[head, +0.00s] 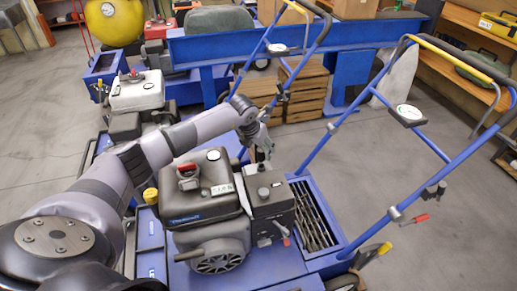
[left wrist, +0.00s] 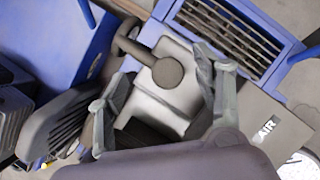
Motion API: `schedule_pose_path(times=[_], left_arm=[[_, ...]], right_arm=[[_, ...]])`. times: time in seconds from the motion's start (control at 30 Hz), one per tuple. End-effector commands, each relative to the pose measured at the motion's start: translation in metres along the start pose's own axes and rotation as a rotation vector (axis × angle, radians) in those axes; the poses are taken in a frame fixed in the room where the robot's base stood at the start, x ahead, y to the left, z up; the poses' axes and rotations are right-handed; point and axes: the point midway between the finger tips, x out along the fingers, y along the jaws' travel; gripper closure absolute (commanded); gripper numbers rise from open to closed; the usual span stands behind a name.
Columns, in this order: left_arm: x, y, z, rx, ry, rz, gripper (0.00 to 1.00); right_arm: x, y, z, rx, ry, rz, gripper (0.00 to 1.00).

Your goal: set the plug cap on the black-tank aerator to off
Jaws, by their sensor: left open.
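The black-tank aerator stands at front centre in the head view, with a black tank (head: 200,203) on a blue deck. A dark engine box (head: 268,208) with round knobs on top sits to the right of the tank. My left gripper (head: 263,148) is above and behind this box, pointing down. In the left wrist view, the left gripper (left wrist: 161,68) is open, its fingers apart on both sides of a round dark knob (left wrist: 168,74) on a grey housing. I cannot tell for certain which piece is the plug cap. No contact shows.
A white-tank aerator (head: 137,92) stands behind to the left. Blue handlebars with a gauge (head: 409,114) rise at the right. A slatted grille (head: 314,215) is beside the engine box. Wooden crates (head: 306,90) stand at the back. Floor is free at the right.

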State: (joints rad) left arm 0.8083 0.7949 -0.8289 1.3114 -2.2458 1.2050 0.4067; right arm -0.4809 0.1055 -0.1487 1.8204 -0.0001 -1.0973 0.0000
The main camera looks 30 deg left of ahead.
Motion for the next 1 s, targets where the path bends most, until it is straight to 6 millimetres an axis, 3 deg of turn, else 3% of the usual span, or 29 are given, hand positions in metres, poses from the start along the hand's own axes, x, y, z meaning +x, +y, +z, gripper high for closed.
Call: schedule_pose_path(times=[0.3,1.0], left_arm=[[0.0023,0.0002,0.0002,0.000,-0.001,0.000,0.40],[0.0018,0.0025,0.0005,-0.002,-0.001,0.005,0.87]], right_arm=[[-0.0014,0.0002,-0.0001,0.000,-0.001,0.000,0.60],[-0.0011,-0.0002,0.0003,0.000,-0.002,0.000,0.60]])
